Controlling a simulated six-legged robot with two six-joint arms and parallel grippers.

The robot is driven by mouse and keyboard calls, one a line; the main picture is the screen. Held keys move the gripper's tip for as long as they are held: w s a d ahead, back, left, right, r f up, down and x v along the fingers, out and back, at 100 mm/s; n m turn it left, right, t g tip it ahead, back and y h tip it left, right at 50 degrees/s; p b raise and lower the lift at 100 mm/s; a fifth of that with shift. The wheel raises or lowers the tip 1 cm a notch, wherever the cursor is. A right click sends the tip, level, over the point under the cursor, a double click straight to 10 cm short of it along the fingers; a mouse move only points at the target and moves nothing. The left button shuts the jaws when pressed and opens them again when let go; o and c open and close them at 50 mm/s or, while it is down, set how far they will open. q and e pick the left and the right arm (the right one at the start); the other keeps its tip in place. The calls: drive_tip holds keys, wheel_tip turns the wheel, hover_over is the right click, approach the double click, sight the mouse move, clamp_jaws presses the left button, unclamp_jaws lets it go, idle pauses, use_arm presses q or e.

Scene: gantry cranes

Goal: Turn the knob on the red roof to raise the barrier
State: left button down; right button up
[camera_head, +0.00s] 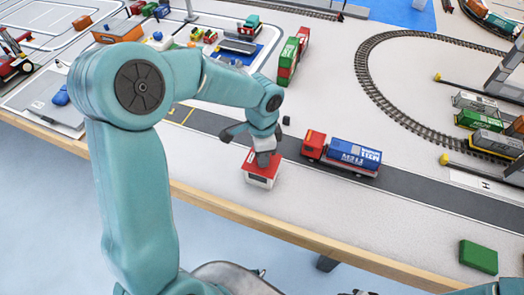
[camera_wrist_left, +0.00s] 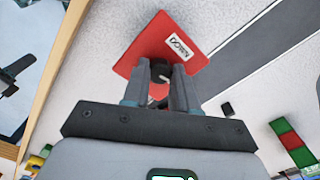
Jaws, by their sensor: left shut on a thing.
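A small white hut with a red roof (camera_head: 268,172) stands beside the grey road near the table's front edge. In the left wrist view the red roof (camera_wrist_left: 140,50) carries a white label reading "DOWN". My left gripper (camera_head: 262,158) is directly above the roof. In the left wrist view my left gripper (camera_wrist_left: 160,76) has its fingers on both sides of the dark knob (camera_wrist_left: 160,68), shut on it. The fingers partly hide the knob. I cannot make out the barrier.
A red and blue truck (camera_head: 342,154) stands on the road to the right of the hut. A small dark block (camera_head: 287,121) is behind the hut. A green block (camera_head: 478,257) lies at the front right. Curved rail track (camera_head: 366,80) lies beyond the road.

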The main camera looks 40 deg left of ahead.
use_arm(q)
drive_tip(key=shift+w+r+m, duration=0.1)
drive_tip(key=shift+r+m, duration=0.05)
drive_tip(key=shift+m, duration=0.85)
drive_tip(key=c, duration=0.9)
unclamp_jaws()
wheel_tip(320, 180, up, 16)
drive_tip(key=shift+r+p, duration=0.15)
drive_tip(key=shift+p, duration=0.6)
